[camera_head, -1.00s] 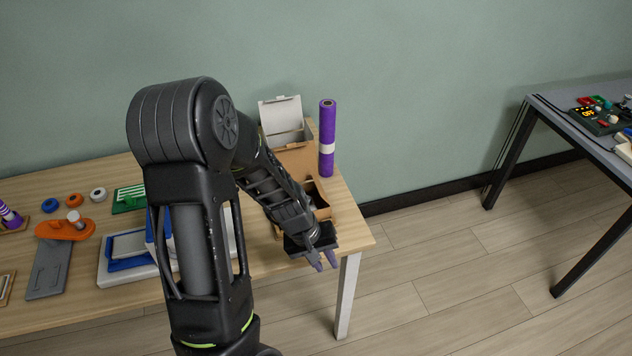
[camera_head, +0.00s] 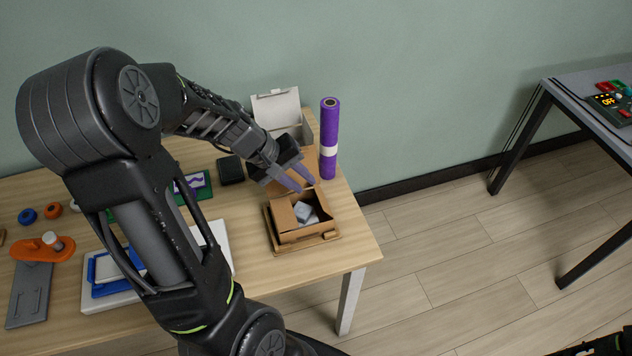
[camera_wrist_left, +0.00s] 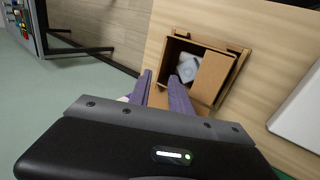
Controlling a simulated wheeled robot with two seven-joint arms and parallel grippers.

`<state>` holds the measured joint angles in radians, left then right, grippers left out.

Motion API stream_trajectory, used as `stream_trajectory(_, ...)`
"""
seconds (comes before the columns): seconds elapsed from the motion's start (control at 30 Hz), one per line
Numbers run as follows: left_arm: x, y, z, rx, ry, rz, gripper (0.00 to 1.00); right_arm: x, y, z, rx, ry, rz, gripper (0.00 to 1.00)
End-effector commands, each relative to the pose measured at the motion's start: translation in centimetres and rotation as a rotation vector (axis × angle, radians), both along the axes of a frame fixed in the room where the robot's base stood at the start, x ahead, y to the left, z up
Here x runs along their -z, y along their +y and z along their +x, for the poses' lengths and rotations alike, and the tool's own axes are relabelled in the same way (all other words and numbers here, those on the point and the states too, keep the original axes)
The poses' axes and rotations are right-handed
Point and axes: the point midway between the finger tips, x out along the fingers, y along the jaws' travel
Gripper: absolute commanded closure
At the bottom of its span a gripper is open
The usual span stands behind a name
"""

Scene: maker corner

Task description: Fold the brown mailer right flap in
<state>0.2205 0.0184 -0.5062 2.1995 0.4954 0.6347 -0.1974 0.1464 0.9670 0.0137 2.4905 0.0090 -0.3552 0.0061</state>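The brown mailer (camera_head: 297,236) is an open cardboard box near the table's right end in the head view. Its lid is up at the back, partly hidden by my left gripper. A left flap (camera_head: 284,214) leans inward over part of the opening; it also shows in the left wrist view (camera_wrist_left: 211,77). The right side (camera_head: 325,201) looks upright; I cannot tell its flap's exact angle. A pale grey item (camera_head: 307,213) lies inside. My left gripper (camera_head: 302,181) is open and empty, fingers apart, above the mailer's back edge.
A purple roll (camera_head: 329,140) stands upright behind the mailer, close to my left gripper. A white open box (camera_head: 278,110) is at the back. A white and blue tray (camera_head: 215,245) lies left. The table's right edge is close.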

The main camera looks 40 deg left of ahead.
Motion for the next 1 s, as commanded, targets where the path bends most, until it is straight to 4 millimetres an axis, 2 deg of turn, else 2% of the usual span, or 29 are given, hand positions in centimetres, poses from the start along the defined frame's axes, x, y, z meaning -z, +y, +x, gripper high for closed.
stream_trajectory(0.37, 0.6, -0.2, 0.2, 0.001, 0.003, 0.0, 0.76, 0.1, 0.0, 0.0, 0.001, 0.0, 0.0, 1.0)
stream_trajectory(0.8, 5.8, -2.0, 2.8, 0.001, 0.003, 0.0, 0.76, 1.1, 0.0, 0.1, -0.001, -0.004, 0.002, 1.0)
stream_trajectory(1.0, 6.7, -2.3, 3.3, 0.0, 0.001, 0.001, 0.76, 1.2, 0.0, 0.1, 0.0, -0.005, 0.003, 1.0)
